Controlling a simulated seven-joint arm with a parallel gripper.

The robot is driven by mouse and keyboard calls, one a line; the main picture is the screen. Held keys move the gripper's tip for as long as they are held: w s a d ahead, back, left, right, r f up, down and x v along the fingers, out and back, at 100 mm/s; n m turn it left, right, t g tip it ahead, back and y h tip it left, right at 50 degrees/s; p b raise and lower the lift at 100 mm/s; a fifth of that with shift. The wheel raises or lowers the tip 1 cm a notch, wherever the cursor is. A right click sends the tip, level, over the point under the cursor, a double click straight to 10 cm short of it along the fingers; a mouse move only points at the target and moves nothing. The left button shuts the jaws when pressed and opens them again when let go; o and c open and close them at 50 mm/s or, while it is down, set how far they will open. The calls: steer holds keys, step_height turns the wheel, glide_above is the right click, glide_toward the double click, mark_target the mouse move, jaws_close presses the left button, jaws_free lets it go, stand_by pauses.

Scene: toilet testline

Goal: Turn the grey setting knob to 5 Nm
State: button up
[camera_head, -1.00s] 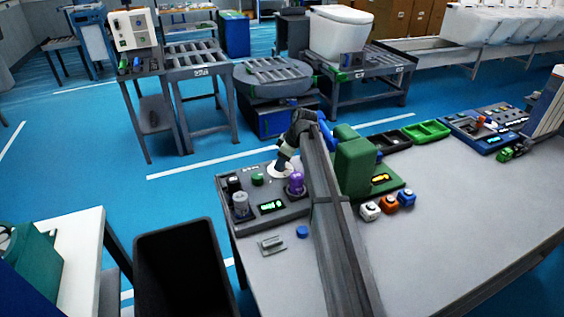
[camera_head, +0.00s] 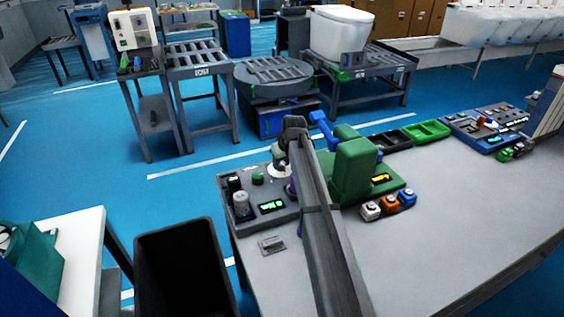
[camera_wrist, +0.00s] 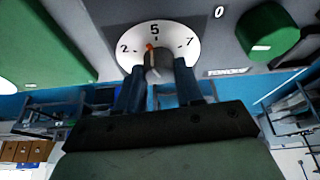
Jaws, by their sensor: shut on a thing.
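The grey setting knob (camera_wrist: 159,66) stands on a white round dial marked 2, 5 and 7 in the wrist view. Its orange mark points up near the 5, seemingly a little to the 2 side. My gripper (camera_wrist: 159,74) is shut on the knob, one dark finger on each side, hiding the lower dial. In the head view the white dial (camera_head: 280,172) shows on the grey panel at the table's far left, and my gripper (camera_head: 283,160) is over it. The knob itself is hidden there.
A green button (camera_head: 257,179) and grey cylinder (camera_head: 241,204) stand left of the dial. A tall green block (camera_head: 354,168) stands right of my arm. Orange (camera_head: 389,204), white and blue buttons lie before it. The table's right front is clear.

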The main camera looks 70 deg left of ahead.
steer(key=shift+s+m+t, duration=0.15)
steer(key=shift+m+t, duration=0.55)
steer(key=shift+m, duration=1.1)
steer(key=o, duration=1)
steer(key=v, duration=1.3)
steer(key=shift+s+r, duration=0.1)
steer(key=shift+r, duration=0.3)
